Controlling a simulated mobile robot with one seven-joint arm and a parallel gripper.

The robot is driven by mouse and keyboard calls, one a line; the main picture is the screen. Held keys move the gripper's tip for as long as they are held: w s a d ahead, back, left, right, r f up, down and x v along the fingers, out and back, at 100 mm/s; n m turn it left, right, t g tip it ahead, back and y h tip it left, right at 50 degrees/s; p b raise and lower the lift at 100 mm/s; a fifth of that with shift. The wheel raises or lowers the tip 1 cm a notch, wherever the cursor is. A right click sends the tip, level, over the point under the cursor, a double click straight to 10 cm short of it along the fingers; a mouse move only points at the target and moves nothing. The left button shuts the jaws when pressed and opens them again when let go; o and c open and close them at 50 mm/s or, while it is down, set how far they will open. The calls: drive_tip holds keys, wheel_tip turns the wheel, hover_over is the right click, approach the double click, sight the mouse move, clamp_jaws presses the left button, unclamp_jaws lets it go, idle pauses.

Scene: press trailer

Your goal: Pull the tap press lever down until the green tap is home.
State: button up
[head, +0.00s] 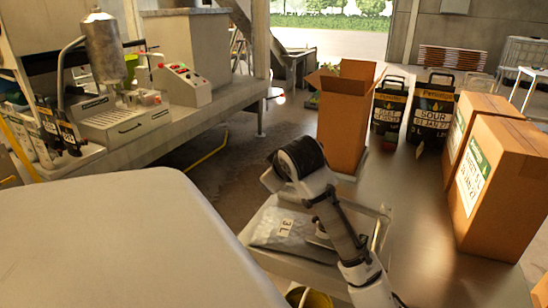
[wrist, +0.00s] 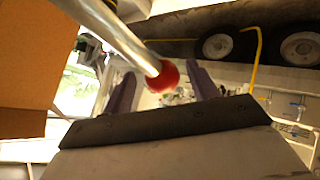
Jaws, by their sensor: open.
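In the wrist view a bare metal rod with a red ball knob (wrist: 165,77) comes in from the upper left; it looks like a lever. The knob shows in the gap between the two fingers of my gripper (wrist: 158,70). My gripper is open; I cannot tell whether either finger touches the knob. In the head view my arm reaches over the middle, and the fingers do not show. A yellow-green piece (head: 131,66) stands beside a steel cylinder (head: 104,46) on the left bench; I cannot tell whether it is the tap.
A control box (head: 181,79) and a drip tray (head: 127,120) sit on the left bench. An open carton (head: 343,122), black jugs (head: 433,105) and closed boxes (head: 497,185) stand at right. A grey bag (head: 285,232) lies in the tray below my arm.

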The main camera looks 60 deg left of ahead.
drive_tip(key=b+v, duration=0.1)
drive_tip(key=v, duration=0.9)
drive_tip(key=shift+r, duration=0.15)
